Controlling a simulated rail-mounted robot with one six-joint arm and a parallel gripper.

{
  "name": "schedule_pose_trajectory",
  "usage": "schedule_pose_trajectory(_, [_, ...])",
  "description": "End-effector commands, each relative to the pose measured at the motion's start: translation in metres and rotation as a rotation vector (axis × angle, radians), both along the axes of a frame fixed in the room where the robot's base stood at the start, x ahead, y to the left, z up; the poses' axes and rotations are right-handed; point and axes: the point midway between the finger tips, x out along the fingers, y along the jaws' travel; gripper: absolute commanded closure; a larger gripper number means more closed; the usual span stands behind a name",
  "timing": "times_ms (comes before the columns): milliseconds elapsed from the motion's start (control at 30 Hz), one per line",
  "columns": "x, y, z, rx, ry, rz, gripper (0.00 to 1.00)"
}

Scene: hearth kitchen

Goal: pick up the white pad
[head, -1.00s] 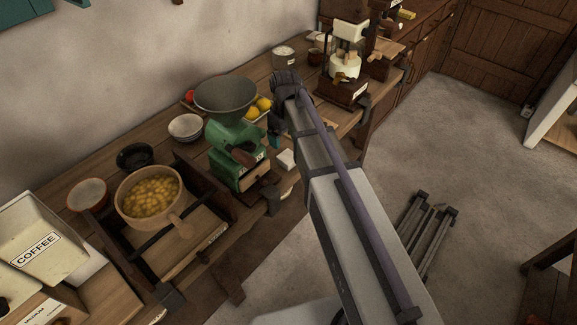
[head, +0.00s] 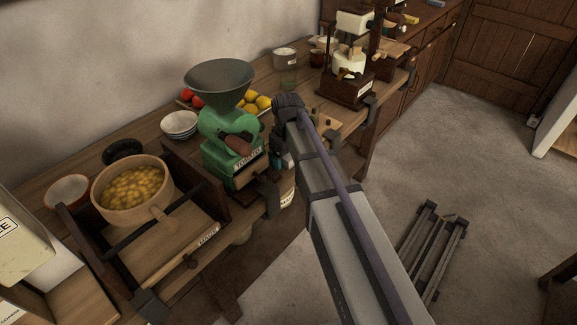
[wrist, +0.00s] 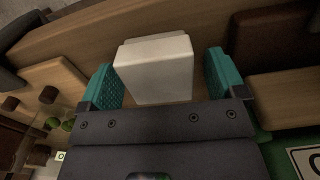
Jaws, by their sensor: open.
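The white pad (wrist: 155,68) shows in the wrist view as a pale block on the wooden counter. My gripper (wrist: 162,64) is open, with one teal finger on each side of the pad. A gap shows between the pad and the right finger; the left finger is closer to it, and I cannot tell whether they touch. In the head view my gripper (head: 277,156) is mostly hidden behind my arm, beside the green grinder, and the pad is hidden there.
The green grinder (head: 222,140) stands just left of my gripper. A wooden bowl of yellow pieces (head: 135,190) sits farther left, and white bowls (head: 180,124) stand behind. Lemons (head: 262,103) lie near the wall. A coffee machine (head: 349,75) stands to the right.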

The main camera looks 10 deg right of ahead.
Motion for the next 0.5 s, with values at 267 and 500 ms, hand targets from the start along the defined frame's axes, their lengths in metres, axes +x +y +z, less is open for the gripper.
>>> schedule_pose_trajectory(267, [0.0000, 0.0000, 0.0028, 0.000, 0.000, 0.000, 0.23])
schedule_pose_trajectory(500, [0.0000, 0.0000, 0.0028, 0.000, 0.000, 0.000, 0.46])
